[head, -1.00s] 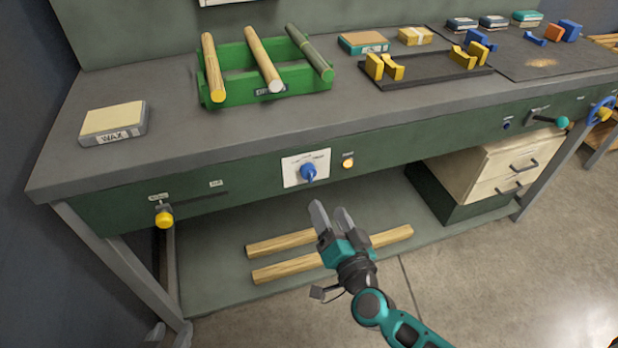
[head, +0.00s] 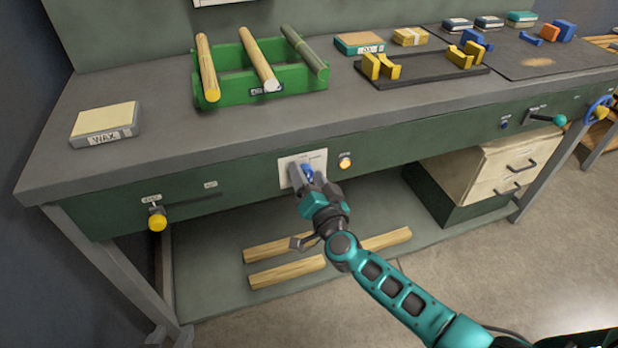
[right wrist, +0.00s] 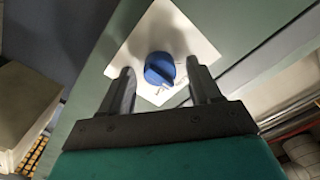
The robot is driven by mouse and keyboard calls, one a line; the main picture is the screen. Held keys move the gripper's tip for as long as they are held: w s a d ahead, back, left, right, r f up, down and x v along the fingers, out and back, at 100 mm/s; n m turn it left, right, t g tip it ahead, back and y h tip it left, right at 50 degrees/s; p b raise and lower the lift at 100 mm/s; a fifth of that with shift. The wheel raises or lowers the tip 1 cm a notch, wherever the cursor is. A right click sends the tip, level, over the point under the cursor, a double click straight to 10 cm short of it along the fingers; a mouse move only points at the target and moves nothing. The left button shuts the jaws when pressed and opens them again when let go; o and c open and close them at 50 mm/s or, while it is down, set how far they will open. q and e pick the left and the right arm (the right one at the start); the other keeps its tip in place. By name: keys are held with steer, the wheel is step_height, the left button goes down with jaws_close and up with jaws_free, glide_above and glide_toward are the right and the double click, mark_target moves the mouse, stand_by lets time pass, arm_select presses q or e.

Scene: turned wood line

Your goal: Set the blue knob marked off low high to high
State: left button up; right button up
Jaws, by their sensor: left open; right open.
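The blue knob (head: 307,171) sits on a white plate (head: 286,167) on the bench's green front panel. It also shows in the right wrist view (right wrist: 160,69), with the white plate (right wrist: 178,28) behind it. The plate's lettering is too small or covered to read now, and the knob's setting cannot be told. My right gripper (head: 307,175) is open at the knob. In the right wrist view its two fingers (right wrist: 160,75) stand on either side of the knob, with gaps on both sides. My left gripper is not in view.
A lit round button (head: 345,162) is close right of the plate. A yellow knob (head: 157,221) on a slot is further left. The bench top (head: 200,130) overhangs above. Wooden bars (head: 285,272) lie on the lower shelf, and a drawer unit (head: 500,170) stands at right.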

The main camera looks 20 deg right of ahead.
steer(key=c, duration=1)
steer(key=shift+c, duration=0.2)
steer(key=m, duration=0.4)
steer(key=shift+f, duration=0.1)
steer(key=m+b, duration=0.1)
steer(key=m, duration=0.3)
steer(key=shift+m, duration=0.4)
steer(key=o, duration=1)
steer(key=shift+o, duration=0.2)
